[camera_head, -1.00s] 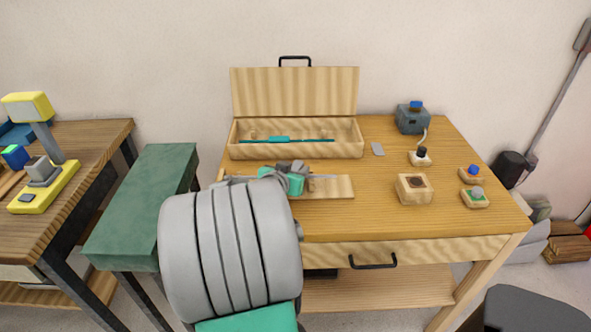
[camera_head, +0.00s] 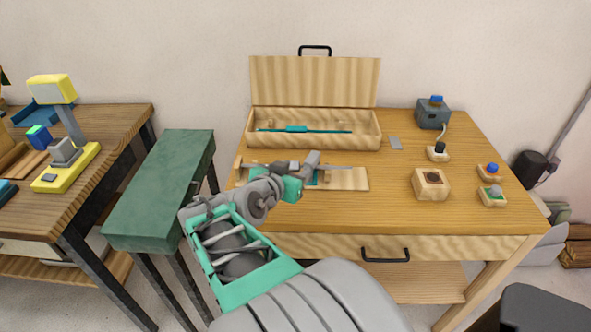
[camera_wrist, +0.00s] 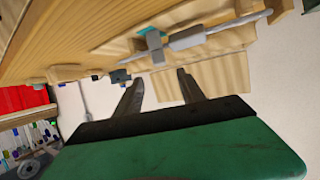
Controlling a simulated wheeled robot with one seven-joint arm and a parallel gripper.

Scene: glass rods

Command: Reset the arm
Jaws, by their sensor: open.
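My gripper (camera_head: 312,165) is above the front left of the wooden workbench (camera_head: 390,215), close to a light wooden stand (camera_head: 350,180) with a thin grey rod (camera_head: 340,167) along it. In the wrist view my gripper (camera_wrist: 160,88) has its two fingers well apart, with nothing between them. Beyond the fingertips, the wrist view shows a grey rod (camera_wrist: 235,22) with a thicker pale sleeve (camera_wrist: 187,38) and a teal piece (camera_wrist: 152,40). My arm hides part of the stand in the head view.
An open wooden case (camera_head: 315,140) holding a teal rod (camera_head: 297,129) stands behind. A wooden block with a hole (camera_head: 430,184), small button blocks (camera_head: 492,195) and a grey-blue box (camera_head: 432,113) are at right. A green bench (camera_head: 160,190) stands left.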

